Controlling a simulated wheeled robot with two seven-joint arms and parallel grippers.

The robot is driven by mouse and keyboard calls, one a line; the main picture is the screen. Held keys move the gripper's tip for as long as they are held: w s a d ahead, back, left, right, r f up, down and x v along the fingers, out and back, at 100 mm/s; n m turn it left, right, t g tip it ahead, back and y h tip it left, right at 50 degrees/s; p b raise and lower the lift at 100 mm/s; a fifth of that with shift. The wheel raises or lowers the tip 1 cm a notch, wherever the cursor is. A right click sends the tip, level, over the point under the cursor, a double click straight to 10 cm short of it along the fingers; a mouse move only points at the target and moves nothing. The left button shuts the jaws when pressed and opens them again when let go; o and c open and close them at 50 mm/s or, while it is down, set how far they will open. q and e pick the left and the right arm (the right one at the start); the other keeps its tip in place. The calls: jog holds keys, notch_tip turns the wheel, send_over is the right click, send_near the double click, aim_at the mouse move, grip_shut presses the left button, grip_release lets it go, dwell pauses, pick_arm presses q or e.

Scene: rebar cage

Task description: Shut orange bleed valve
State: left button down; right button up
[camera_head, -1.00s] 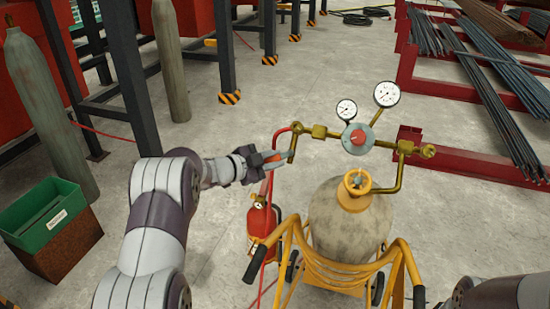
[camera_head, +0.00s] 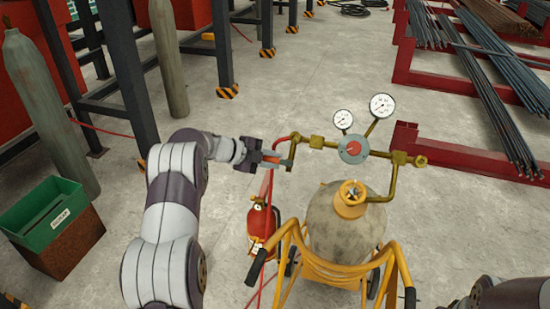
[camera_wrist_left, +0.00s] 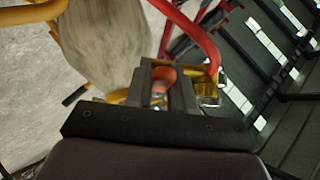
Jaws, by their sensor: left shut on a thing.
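The orange bleed valve handle (camera_wrist_left: 163,77) shows between the two fingers of my left gripper (camera_wrist_left: 166,92) in the left wrist view. In the head view, my left gripper (camera_head: 274,160) is at the left end of the brass pipework (camera_head: 316,142), just below the red hose bend. The gripper is shut on the handle, and its fingers hide much of it. The brass valve body (camera_wrist_left: 207,88) sits beside the fingers in the wrist view. My right gripper is out of view.
A round regulator (camera_head: 353,150) with two gauges (camera_head: 382,105) stands above the grey cylinder (camera_head: 340,232) on a yellow trolley (camera_head: 300,258). A red extinguisher (camera_head: 262,222) stands close below my left gripper. Red hose (camera_wrist_left: 200,40) runs close to the fingers.

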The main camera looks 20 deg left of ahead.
pick_arm(q)
jog(key=shift+r, duration=0.1)
dwell(0.3)
jog(key=c, duration=1)
grip_release()
jog(key=shift+d, duration=0.1)
jog(key=shift+c, duration=0.2)
jog(key=shift+s+a, duration=0.1)
jog(key=shift+a, duration=0.1)
jog(key=b+v, duration=0.4)
jog(key=v, duration=0.8)
jog(key=shift+s+r, duration=0.1)
